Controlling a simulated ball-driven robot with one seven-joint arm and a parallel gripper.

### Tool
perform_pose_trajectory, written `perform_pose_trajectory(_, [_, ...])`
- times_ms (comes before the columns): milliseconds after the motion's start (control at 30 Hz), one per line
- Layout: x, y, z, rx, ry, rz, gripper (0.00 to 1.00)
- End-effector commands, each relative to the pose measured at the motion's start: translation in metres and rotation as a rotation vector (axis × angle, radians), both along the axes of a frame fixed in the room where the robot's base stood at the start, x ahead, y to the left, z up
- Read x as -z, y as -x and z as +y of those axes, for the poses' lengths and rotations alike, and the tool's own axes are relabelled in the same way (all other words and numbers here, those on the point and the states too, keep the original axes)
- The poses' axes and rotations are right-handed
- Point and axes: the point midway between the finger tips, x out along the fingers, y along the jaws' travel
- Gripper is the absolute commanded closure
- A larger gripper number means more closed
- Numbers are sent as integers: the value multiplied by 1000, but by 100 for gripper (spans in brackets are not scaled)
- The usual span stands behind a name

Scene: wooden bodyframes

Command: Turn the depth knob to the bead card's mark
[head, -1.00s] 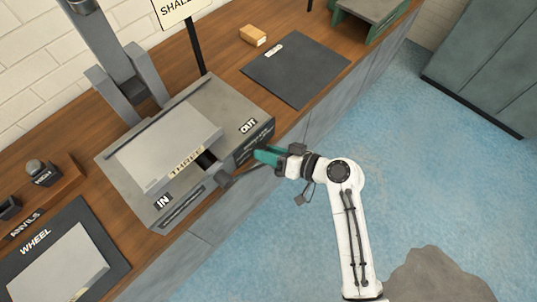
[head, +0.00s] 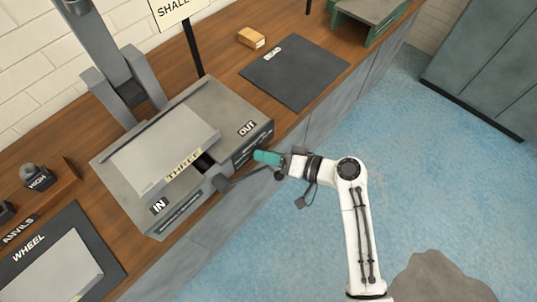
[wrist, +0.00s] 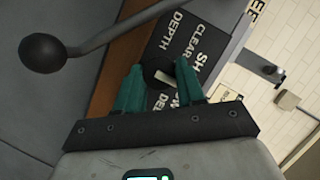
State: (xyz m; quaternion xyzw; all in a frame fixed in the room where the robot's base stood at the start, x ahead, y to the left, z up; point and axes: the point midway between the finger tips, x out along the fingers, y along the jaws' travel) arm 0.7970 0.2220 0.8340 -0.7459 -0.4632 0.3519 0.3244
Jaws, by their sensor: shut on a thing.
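The depth knob (wrist: 160,68) is a round black knob with a pale pointer line, between my green fingers in the wrist view. My gripper (wrist: 158,74) is shut on it. The line slants across the knob, its lower end toward the right finger. Beside it a black dial plate (wrist: 187,42) reads DEPTH, CLEAR and partly covered words starting SH and DE. Fingers hide part of the plate, so the exact mark is unclear. In the head view my gripper (head: 257,156) meets the machine's (head: 225,112) front face. The card (head: 178,10) on a post reads SHALL, cut off at the top.
The machine's top has IN, OUT and THREE labels. A dark mat (head: 295,72), a wooden block (head: 251,38) and the wheel tray (head: 112,270) lie on the bench. The blue floor is open around my arm.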

Motion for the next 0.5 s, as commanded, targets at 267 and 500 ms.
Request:
perform_pose_trajectory(267, [0, 0, -1, 2, 2, -1, 43])
perform_pose_trajectory(500, [0, 0, 0, 1, 1, -1, 36])
